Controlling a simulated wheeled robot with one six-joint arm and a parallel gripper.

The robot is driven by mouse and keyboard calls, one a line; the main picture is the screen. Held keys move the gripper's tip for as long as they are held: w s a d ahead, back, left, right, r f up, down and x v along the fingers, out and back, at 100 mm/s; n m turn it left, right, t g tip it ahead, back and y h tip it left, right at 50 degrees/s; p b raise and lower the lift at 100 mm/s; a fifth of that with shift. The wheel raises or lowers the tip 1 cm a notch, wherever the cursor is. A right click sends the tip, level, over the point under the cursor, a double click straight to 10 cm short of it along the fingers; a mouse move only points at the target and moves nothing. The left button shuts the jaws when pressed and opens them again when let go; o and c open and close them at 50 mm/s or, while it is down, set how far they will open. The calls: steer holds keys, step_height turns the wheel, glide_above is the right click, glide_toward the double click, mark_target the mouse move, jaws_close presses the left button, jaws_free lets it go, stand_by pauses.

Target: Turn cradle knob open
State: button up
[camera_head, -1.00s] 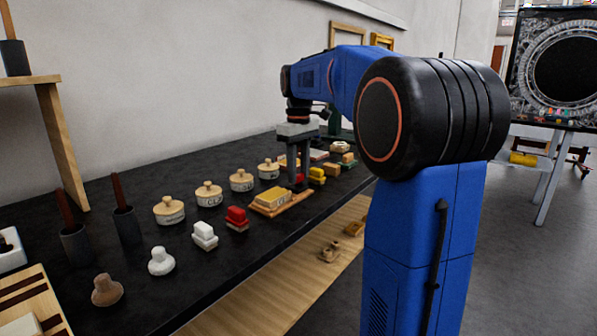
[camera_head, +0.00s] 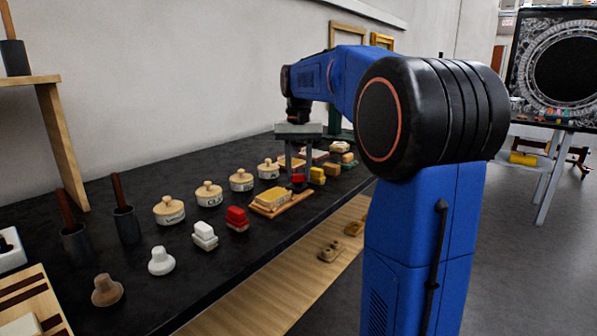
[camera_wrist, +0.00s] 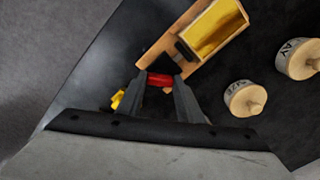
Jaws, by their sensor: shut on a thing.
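The cradle (camera_head: 290,203) is a light wooden board on the black bench, with a yellow gilt block (camera_head: 268,196) lying in it. In the wrist view the cradle (camera_wrist: 153,64) lies at a slant, with the yellow block (camera_wrist: 214,29) at its upper end and a dark piece (camera_wrist: 186,50) beside the block. The red knob (camera_wrist: 160,80) is at the cradle's lower end; it also shows in the head view (camera_head: 298,178). My gripper (camera_wrist: 160,82) points down, shut on the red knob, one finger on each side. The knob's underside is hidden.
Several round lidded pots (camera_head: 241,181) stand in a row behind the cradle. Yellow and wooden blocks (camera_head: 317,176) sit close beyond my gripper. The bench's front edge is close by.

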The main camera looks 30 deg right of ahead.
steer(key=m, duration=0.3)
steer(key=shift+m, duration=2.1)
steer(key=o, duration=1.1)
steer(key=shift+r, duration=0.1)
step_height(320, 180, up, 17)
steer(key=shift+r, duration=0.1)
